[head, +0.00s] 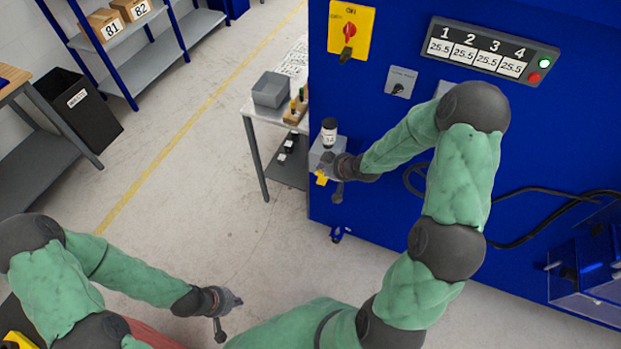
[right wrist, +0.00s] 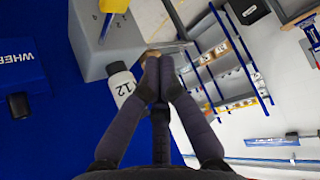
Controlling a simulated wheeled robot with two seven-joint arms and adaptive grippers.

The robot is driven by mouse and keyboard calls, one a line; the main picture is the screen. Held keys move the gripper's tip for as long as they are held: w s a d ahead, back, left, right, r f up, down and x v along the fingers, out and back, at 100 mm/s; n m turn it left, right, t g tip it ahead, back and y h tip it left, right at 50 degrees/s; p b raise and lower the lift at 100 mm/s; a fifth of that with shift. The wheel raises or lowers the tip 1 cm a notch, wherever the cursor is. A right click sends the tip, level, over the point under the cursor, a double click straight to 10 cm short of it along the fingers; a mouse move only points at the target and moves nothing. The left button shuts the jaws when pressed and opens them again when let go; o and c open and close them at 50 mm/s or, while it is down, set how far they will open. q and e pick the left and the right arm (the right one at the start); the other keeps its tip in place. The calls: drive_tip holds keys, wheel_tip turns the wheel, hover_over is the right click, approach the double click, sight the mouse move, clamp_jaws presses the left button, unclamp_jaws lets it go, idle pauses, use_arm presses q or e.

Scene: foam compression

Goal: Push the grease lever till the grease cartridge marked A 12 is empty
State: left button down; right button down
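The grease cartridge (head: 329,133), white with a dark cap, stands on a grey block (head: 318,152) at the blue machine's left edge. In the right wrist view the cartridge (right wrist: 122,86) shows "12" on its label; the rest is hidden. A yellow part (head: 321,178), probably the lever grip, shows below the block; yellow also shows in the right wrist view (right wrist: 114,5). My right gripper (right wrist: 160,60) has its fingers together beside the cartridge, with nothing clear between them. Whether it touches the lever is hidden. My left gripper (head: 238,302) is low over the floor, its fingers too small to judge.
The blue machine (head: 390,190) carries a yellow switch plate (head: 351,30) and a panel (head: 491,48) reading 25.5 four times, with a green lamp lit. A side table (head: 256,112) with a grey bin (head: 271,89) stands left of it. Open floor lies between table and shelves.

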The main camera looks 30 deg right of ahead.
sight(323, 182)
use_arm(q)
drive_tip(key=shift+s+a+r, duration=0.3)
drive_tip(key=shift+a+r, duration=0.05)
drive_tip(key=shift+r, duration=0.05)
use_arm(e)
drive_tip(key=shift+w+d+r+n, duration=0.15)
drive_tip(key=shift+w+d+r, duration=0.1)
drive_tip(key=shift+r, duration=0.35)
drive_tip(key=shift+w+d+r+n, duration=0.1)
drive_tip(key=shift+w+r+n, duration=0.1)
drive_tip(key=shift+r, duration=0.4)
use_arm(q)
drive_tip(key=shift+f, duration=0.15)
use_arm(e)
drive_tip(key=shift+f, duration=0.15)
